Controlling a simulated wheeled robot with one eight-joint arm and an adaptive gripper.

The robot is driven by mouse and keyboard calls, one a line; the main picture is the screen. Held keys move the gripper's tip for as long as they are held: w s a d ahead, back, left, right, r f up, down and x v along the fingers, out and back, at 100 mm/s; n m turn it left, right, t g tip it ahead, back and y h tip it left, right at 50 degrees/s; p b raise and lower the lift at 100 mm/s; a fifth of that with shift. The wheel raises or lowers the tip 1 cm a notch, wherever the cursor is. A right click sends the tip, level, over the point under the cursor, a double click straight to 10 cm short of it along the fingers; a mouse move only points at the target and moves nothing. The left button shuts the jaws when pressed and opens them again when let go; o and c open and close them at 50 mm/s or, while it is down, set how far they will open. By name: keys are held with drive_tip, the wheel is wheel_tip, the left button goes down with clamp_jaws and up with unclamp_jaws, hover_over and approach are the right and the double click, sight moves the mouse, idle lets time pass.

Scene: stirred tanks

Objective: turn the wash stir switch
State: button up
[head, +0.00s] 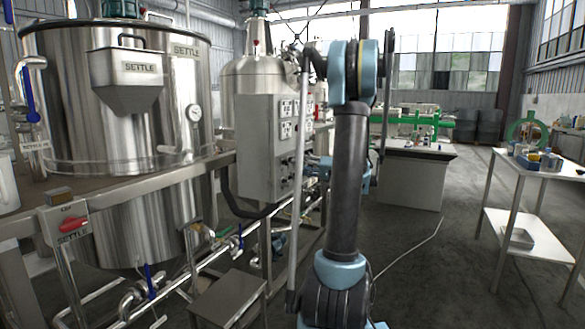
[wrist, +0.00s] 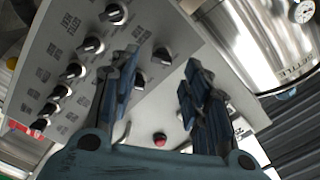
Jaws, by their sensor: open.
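The grey control panel (wrist: 100,30) fills much of the wrist view, tilted, with several black rotary knobs and small labels. I cannot read which label says wash stir. One knob (wrist: 163,55) shows in the gap between the fingers, and another (wrist: 138,80) is beside the left finger. My gripper (wrist: 163,88) is open and empty in front of the panel; I cannot tell whether a fingertip touches it. My gripper there is mostly hidden by my arm.
A low metal stool (head: 228,298) is in front of the panel. A white table (head: 545,175) stands right. Floor between is open, with a cable.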

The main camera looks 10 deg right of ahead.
drive_tip(key=v, duration=0.7)
